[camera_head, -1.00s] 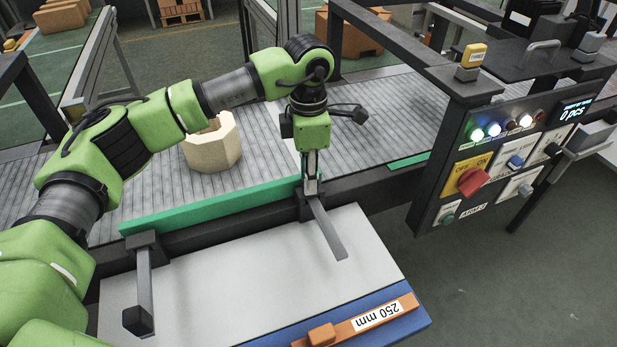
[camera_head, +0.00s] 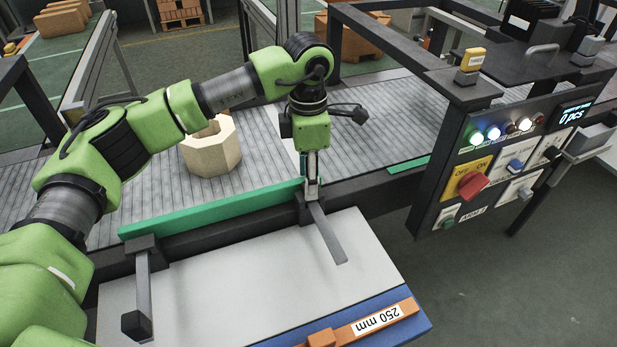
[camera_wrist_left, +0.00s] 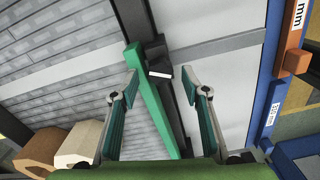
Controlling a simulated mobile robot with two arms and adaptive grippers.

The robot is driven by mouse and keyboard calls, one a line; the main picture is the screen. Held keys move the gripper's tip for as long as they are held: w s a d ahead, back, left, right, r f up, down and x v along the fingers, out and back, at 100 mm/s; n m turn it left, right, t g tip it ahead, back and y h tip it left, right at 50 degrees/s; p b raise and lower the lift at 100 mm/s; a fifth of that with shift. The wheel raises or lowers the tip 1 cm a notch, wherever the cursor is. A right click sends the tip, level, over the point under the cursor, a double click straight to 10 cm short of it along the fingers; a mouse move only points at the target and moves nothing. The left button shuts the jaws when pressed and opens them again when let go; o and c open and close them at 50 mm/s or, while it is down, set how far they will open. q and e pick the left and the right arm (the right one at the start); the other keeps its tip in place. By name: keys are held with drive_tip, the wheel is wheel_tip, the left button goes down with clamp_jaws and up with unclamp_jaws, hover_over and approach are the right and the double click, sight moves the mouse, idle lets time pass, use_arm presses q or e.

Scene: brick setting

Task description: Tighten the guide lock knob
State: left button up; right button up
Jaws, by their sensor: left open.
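My left gripper (camera_head: 313,192) points down at the right end of the green guide rail (camera_head: 215,208), just above a dark clamp block (camera_head: 304,212) with a flat grey bar. In the left wrist view its two fingers (camera_wrist_left: 160,92) are spread with nothing between them gripped. The green rail (camera_wrist_left: 150,100) and a dark block (camera_wrist_left: 154,52) with a white face lie beyond and between them. A second grey bar (camera_head: 143,285) with a black end knob (camera_head: 137,325) hangs from the rail's left end. My right gripper is not in view.
A pale table (camera_head: 235,275) with a blue edge and an orange bar marked 250 mm (camera_head: 378,318) lies in front. A control panel (camera_head: 500,165) with a red switch stands at right.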

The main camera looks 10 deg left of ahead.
use_arm(q)
wheel_tip(320, 180, up, 11)
drive_tip(key=shift+r, duration=0.15)
idle(0.5)
